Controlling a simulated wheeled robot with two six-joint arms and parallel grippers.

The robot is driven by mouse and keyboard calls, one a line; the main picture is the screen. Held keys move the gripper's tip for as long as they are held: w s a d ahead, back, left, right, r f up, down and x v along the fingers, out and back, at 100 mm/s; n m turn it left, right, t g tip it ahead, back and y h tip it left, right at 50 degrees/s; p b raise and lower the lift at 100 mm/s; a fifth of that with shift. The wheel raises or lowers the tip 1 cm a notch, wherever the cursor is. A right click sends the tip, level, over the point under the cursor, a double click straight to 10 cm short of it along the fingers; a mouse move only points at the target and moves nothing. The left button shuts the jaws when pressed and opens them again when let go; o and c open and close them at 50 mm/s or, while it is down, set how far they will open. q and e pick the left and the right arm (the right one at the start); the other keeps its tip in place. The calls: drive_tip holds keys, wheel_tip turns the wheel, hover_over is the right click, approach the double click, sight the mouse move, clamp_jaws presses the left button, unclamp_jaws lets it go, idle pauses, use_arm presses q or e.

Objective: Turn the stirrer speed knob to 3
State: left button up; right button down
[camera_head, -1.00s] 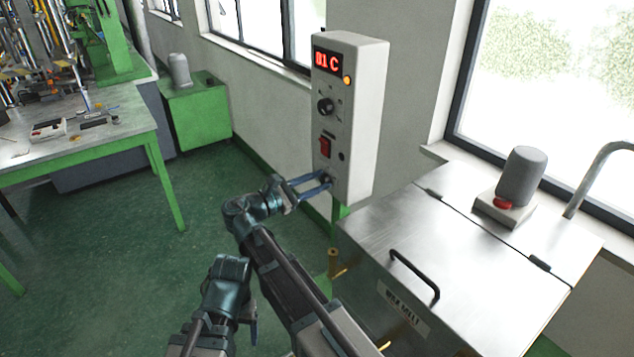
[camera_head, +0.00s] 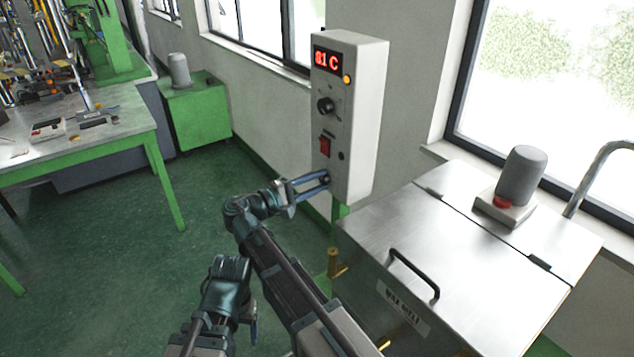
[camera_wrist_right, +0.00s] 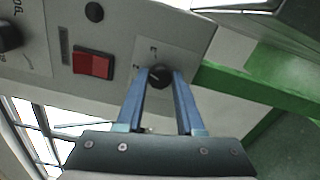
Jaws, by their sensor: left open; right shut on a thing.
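The control box (camera_head: 358,110) is a pale upright box on a green post, with a red display reading about 81 C. Its lowest knob is a small black knob, seen in the right wrist view (camera_wrist_right: 158,76) with a light pointer line and faint marks around it. My right gripper (camera_head: 322,182) reaches the bottom of the panel, and its blue fingers (camera_wrist_right: 160,82) are shut on that knob, one on each side. In the head view the fingers partly hide the knob. My left gripper (camera_head: 252,322) is low in the picture, empty and away from the box.
A larger black knob (camera_head: 325,106) and a red rocker switch (camera_head: 325,146) sit higher on the panel. The steel wax tank (camera_head: 480,250) with a black handle (camera_head: 415,275) stands right of the box. A grey motor (camera_head: 521,176) stands on its lid.

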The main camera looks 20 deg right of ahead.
drive_tip(key=m, duration=0.4)
drive_tip(key=shift+f, duration=0.1)
drive_tip(key=shift+m, duration=2.2)
drive_tip(key=c, duration=0.5)
unclamp_jaws()
